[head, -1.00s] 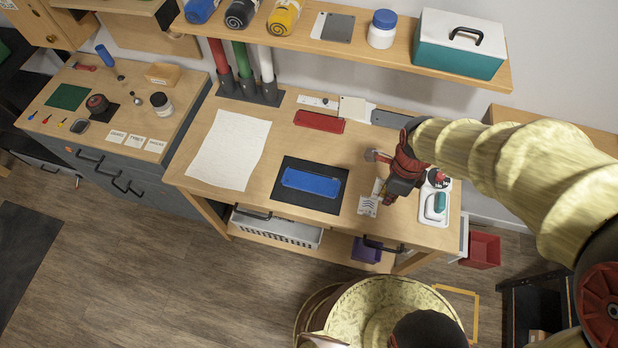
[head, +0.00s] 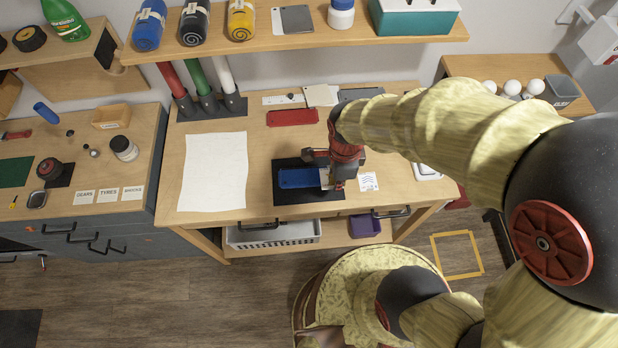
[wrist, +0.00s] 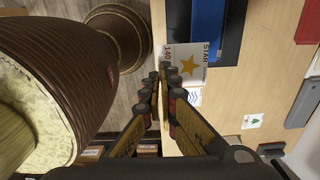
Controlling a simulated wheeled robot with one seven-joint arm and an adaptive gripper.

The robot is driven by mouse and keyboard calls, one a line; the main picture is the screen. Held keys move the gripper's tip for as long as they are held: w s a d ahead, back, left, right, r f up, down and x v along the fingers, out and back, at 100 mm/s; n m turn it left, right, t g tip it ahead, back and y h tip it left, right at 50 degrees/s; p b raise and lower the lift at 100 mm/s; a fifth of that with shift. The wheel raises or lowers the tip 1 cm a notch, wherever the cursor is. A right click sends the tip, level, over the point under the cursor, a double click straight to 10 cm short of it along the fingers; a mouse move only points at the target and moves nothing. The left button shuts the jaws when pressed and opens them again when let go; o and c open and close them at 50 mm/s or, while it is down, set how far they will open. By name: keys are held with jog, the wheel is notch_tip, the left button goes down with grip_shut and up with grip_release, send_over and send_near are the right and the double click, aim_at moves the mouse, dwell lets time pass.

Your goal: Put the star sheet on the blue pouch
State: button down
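The star sheet (wrist: 190,62), a white card with a yellow star and printed text, is at my fingertips in the wrist view. In the head view a small white part of it (head: 326,180) shows beside my gripper (head: 338,184). My gripper (wrist: 166,74) has its fingers nearly together, pinching the sheet's edge. The blue pouch (head: 298,178) lies flat on a black mat (head: 290,197); its right end is hidden by the sheet and gripper. The pouch (wrist: 207,28) lies just beyond the sheet in the wrist view. I cannot tell whether they touch.
A sheet with wavy marks (head: 368,182) lies right of the mat. A large white paper (head: 214,172) lies to the left. A red flat case (head: 292,117) lies behind. A shelf (head: 300,42) with rolls and boxes overhangs the back.

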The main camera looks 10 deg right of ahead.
aim_at(326, 179)
jog(key=w+a+f, duration=0.2)
jog(key=w, duration=0.1)
jog(key=shift+a, duration=0.3)
jog(key=w+a+f, duration=0.1)
jog(key=w+f+b, duration=0.1)
jog(key=f, duration=0.1)
jog(key=w+a+f, duration=0.1)
jog(key=f, duration=0.1)
jog(key=shift+w+a, duration=0.3)
jog(key=shift+w+a+f+b, duration=0.15)
jog(key=shift+f+b, duration=0.15)
jog(key=shift+f, duration=0.7)
jog(key=shift+w+a+f+b, duration=0.15)
jog(key=shift+f+b, duration=0.15)
jog(key=shift+f, duration=0.65)
jog(key=shift+f, duration=0.15)
jog(key=c, duration=2.2)
grip_release()
jog(key=shift+o, duration=0.8)
